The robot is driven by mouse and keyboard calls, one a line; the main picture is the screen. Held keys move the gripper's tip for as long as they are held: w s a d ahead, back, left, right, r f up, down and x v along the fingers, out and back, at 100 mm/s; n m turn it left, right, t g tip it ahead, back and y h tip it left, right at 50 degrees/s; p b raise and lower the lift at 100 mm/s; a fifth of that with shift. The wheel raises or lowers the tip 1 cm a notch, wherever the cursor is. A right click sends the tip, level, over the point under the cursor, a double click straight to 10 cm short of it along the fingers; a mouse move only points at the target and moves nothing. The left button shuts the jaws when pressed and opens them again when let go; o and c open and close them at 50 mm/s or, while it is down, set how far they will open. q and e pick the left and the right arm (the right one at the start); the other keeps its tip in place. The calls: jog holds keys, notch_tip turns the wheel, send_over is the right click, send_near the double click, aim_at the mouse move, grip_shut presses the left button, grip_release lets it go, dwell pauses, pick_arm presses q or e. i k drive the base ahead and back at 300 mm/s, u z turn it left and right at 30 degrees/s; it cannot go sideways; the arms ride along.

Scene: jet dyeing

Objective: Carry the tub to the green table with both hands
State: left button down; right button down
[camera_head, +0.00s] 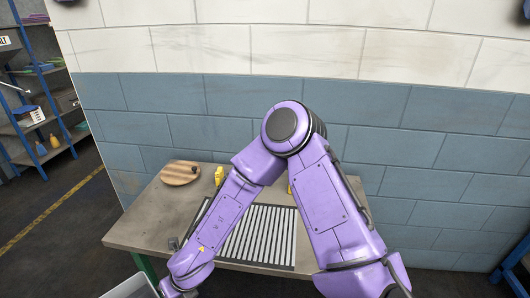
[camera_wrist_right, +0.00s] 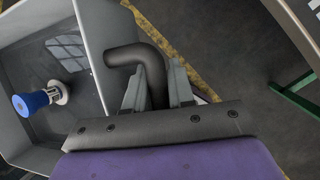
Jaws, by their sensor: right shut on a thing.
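A grey tub (camera_wrist_right: 98,28) fills the left of the right wrist view, with a blue and white spool-like piece (camera_wrist_right: 38,101) inside it. Its pale corner (camera_head: 128,290) shows at the bottom left of the head view. My right gripper (camera_wrist_right: 158,88) is shut on the tub's black bent handle (camera_wrist_right: 128,53). In the head view my right forearm reaches down to the left, and its gripper is cut off or hidden. A table (camera_head: 135,229) with a grey-brown top and a green leg (camera_head: 147,266) stands against the wall. My left gripper is not in view.
On the table lie a slatted rack (camera_head: 262,236), a round wooden board (camera_head: 180,173) and a yellow piece (camera_head: 218,176). A green bar (camera_wrist_right: 292,86) crosses the right of the wrist view. Blue shelving (camera_head: 40,110) stands far left. The floor at left is clear.

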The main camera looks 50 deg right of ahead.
aim_at(244, 223)
jog(key=z, duration=0.75)
jog(key=i, duration=0.75)
jog(key=z, duration=0.95)
jog(key=i, duration=0.25)
jog(key=z, duration=0.1)
